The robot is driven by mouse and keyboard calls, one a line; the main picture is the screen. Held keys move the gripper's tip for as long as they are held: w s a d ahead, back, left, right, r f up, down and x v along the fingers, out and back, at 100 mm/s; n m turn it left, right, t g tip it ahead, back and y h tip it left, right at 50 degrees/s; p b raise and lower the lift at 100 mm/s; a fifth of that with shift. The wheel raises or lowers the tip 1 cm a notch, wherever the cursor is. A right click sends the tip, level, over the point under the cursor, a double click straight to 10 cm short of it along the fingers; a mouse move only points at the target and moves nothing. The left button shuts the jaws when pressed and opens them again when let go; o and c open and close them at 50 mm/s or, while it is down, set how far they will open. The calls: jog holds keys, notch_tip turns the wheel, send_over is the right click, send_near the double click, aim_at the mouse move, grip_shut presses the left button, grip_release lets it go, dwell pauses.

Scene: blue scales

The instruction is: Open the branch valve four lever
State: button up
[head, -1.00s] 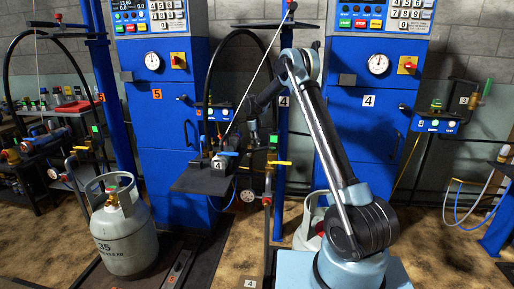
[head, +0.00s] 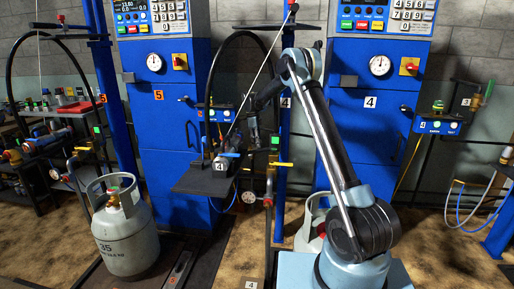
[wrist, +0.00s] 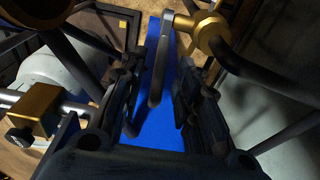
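My gripper (head: 253,142) is by the station marked 4 in the head view, small and dark there. In the wrist view its two dark fingers (wrist: 158,105) stand apart. A slim grey lever bar (wrist: 160,75) lies in the gap between them, with space on both sides. The bar hangs from a brass valve body (wrist: 208,36) at the top right. In the head view a yellow lever (head: 282,164) tops an upright pipe just right of my gripper. A blue handle (head: 230,155) sits to its left. I cannot tell which of these is the bar between the fingers.
A dark shelf (head: 203,181) with a 4 label stands left of my gripper. Blue cabinets (head: 168,125) and a blue post (head: 283,140) stand close around. A gas cylinder (head: 126,240) stands at left. Pipes and a brass block (wrist: 35,108) crowd the wrist view.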

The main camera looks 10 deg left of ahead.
notch_tip(320, 180, up, 10)
jog(key=a, duration=0.1)
jog(key=shift+a+f, duration=0.15)
jog(key=shift+f, duration=0.05)
jog(key=shift+c, duration=1.3)
jog(key=shift+d, duration=0.4)
jog(key=c, duration=0.4)
jog(key=d, duration=0.8)
jog(key=shift+s+d, duration=0.1)
jog(key=shift+s, duration=0.25)
grip_shut()
notch_tip(320, 180, down, 10)
jog(key=d, duration=0.1)
jog(key=shift+a+r, duration=1.25)
jog(key=shift+a, duration=0.3)
